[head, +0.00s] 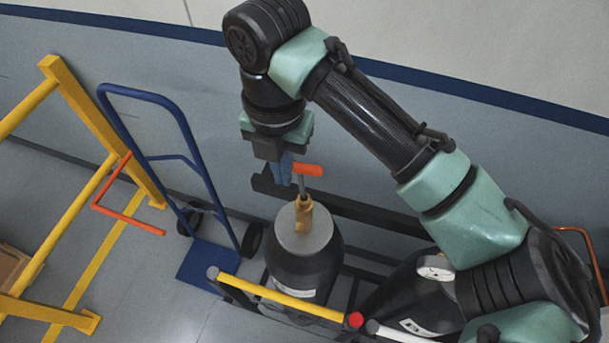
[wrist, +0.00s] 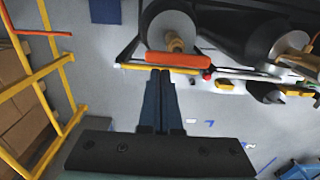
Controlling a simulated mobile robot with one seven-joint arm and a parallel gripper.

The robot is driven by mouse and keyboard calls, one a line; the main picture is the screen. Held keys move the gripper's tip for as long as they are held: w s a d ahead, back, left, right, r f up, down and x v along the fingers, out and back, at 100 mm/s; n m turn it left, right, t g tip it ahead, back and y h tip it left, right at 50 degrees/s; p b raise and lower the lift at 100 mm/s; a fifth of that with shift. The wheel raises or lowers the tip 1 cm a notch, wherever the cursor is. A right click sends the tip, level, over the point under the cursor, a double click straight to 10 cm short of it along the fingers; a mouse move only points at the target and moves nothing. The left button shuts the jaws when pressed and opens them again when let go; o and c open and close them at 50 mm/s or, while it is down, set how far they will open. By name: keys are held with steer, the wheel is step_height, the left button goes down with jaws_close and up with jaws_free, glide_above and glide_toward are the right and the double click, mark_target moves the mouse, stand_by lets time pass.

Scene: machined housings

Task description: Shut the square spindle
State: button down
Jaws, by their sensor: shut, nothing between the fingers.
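A dark gas cylinder (head: 303,268) with a grey top stands upright in a rack; it also shows in the wrist view (wrist: 155,33). A brass valve (head: 303,215) rises from its top. A key with a thin steel shaft and an orange handle (head: 308,169) stands on the valve; the handle lies crosswise in the wrist view (wrist: 184,59). The square spindle itself is hidden under the key. My gripper (head: 284,178) has its blue fingers together and empty, close beside the handle's left end. In the wrist view the fingertips (wrist: 161,72) reach near the handle; contact is unclear.
A second dark cylinder (head: 425,292) leans at the right, partly behind my arm. A yellow bar (head: 280,297) with a red knob (head: 355,319) crosses the rack front. A blue hand truck (head: 187,150) and a yellow frame (head: 85,117) with an orange bar (head: 128,216) stand left.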

step_height(320, 180, up, 8)
steer(key=p, duration=0.6)
stand_by(0.7)
